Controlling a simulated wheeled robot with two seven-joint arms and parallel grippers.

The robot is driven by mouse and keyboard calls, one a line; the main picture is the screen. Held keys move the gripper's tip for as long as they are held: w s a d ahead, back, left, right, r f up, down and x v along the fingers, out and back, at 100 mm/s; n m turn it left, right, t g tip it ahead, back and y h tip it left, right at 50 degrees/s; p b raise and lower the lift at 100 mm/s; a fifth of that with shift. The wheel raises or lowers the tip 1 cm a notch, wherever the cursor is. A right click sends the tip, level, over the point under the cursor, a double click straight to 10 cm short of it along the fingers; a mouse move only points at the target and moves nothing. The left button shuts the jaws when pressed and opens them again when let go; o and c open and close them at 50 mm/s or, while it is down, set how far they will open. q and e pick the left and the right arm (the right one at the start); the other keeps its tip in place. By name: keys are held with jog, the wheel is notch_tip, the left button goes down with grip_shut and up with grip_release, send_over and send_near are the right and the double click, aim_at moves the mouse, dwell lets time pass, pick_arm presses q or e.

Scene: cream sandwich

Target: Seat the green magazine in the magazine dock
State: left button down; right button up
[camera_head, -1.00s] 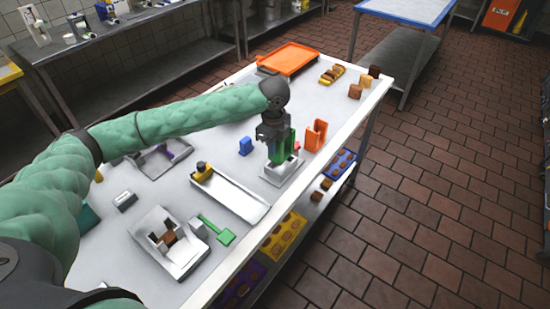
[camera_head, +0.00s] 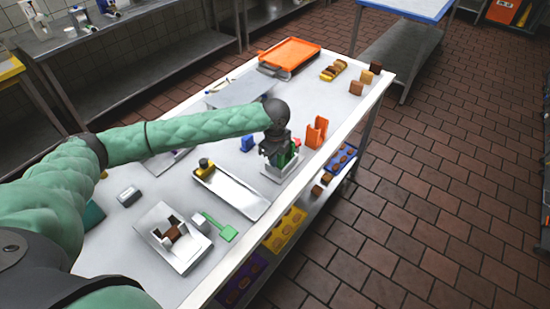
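The green magazine (camera_head: 284,158) is upright, low in the pale grey magazine dock (camera_head: 270,172), near the table's right edge. My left gripper (camera_head: 275,154) points down over the dock and is shut on the magazine's upper part. Its fingers and wrist hide much of the magazine, so I cannot tell whether it sits fully down. A small red part (camera_head: 297,143) shows just beside the gripper. My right gripper is not in view.
An orange upright holder (camera_head: 317,132) stands close behind the dock, and a blue block (camera_head: 247,144) to its left. A white tray (camera_head: 236,194) and a green paddle (camera_head: 222,229) lie nearer. An orange tray (camera_head: 289,53) is at the far end.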

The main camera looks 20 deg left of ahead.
pick_arm(q)
jog(key=c, duration=1.6)
grip_release()
jog(key=shift+f, duration=0.1)
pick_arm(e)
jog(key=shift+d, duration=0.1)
